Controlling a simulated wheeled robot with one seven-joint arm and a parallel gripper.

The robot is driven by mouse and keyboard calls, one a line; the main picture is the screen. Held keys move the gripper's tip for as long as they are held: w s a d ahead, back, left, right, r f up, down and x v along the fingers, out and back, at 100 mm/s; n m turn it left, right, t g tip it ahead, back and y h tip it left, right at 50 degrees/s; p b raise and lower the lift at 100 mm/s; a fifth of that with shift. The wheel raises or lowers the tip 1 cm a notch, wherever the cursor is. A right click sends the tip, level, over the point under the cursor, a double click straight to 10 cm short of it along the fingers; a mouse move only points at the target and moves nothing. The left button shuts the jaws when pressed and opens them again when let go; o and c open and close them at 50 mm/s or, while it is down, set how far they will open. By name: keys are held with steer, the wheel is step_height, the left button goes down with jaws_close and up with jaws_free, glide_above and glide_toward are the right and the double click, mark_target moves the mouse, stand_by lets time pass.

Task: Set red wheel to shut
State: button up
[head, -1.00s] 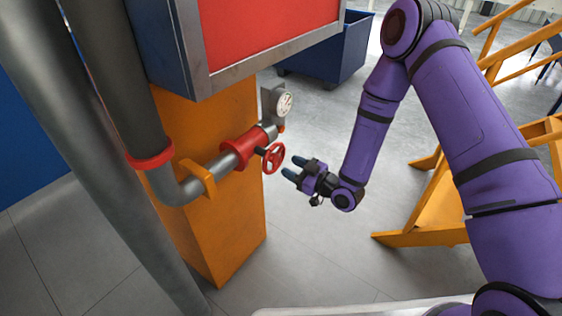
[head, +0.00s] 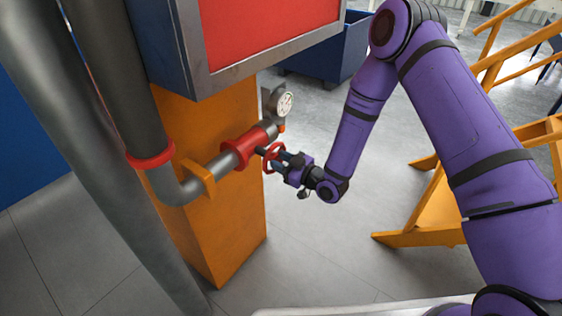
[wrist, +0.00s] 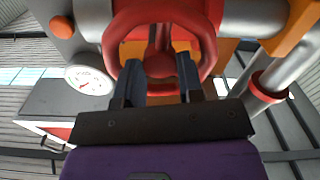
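The red wheel (head: 271,158) is a small handwheel on the red valve body (head: 245,148) of a grey pipe. In the wrist view the red wheel (wrist: 204,28) fills the top middle, with its hub and a spoke between my fingertips. My gripper (head: 279,160) is at the wheel, its fingers reaching to the rim; in the wrist view my gripper (wrist: 160,72) shows two dark fingers standing apart. I cannot tell whether the fingers touch the wheel. Part of the wheel is hidden by the fingers in the head view.
A round gauge (head: 285,104) stands just beyond the valve. An orange pillar (head: 230,225) is behind the pipe, with a red panel box (head: 265,30) above. Orange stairs (head: 440,205) stand at the right. The floor between pillar and stairs is open.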

steer(key=shift+d+m, duration=0.1)
steer(key=shift+m, duration=0.3)
steer(key=m, duration=1.1)
steer(key=shift+f, duration=0.1)
steer(key=m, duration=0.6)
steer(key=shift+m, duration=2.7)
steer(key=o, duration=0.7)
steer(key=shift+c, duration=0.2)
steer(key=shift+d, duration=0.1)
